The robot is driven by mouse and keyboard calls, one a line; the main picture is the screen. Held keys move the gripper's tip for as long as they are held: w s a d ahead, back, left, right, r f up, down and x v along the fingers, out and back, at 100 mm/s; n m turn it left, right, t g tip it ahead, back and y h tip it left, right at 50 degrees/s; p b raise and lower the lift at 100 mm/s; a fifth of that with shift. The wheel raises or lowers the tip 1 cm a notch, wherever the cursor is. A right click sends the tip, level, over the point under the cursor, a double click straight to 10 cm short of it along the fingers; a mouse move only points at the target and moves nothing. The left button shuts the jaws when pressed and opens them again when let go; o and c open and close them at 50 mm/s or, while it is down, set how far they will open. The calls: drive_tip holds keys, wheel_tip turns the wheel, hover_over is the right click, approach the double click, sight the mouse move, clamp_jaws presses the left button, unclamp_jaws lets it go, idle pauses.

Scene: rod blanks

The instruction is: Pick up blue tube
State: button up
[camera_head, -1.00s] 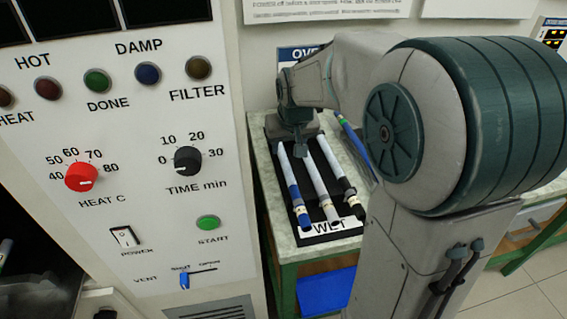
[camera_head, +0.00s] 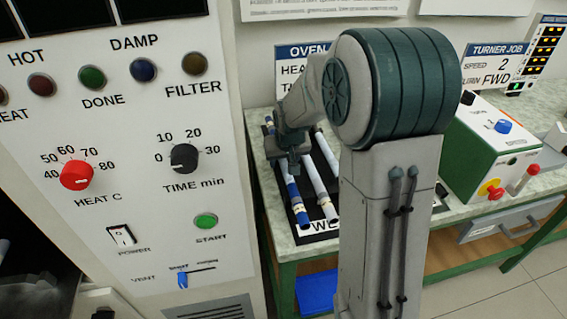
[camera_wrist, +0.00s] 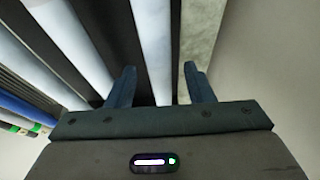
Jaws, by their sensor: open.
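The blue tube (camera_head: 295,202), white with a blue lower part, lies leftmost on a dark tray (camera_head: 318,237) labelled WET. My gripper (camera_head: 292,166) is over its middle length, pointing down. In the wrist view my gripper (camera_wrist: 159,70) is open, with its two fingers spread. The white part of a tube (camera_wrist: 152,35) lies between and beyond the fingers, apparently the blue tube; contact cannot be told. Its blue part is not visible there.
A white tube (camera_head: 319,182) lies right beside it on the tray. My arm hides the tray's right side. The oven panel (camera_head: 130,215) stands close on the left. A green and white machine (camera_head: 490,150) stands on the bench at right.

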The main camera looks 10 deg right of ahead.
clamp_jaws()
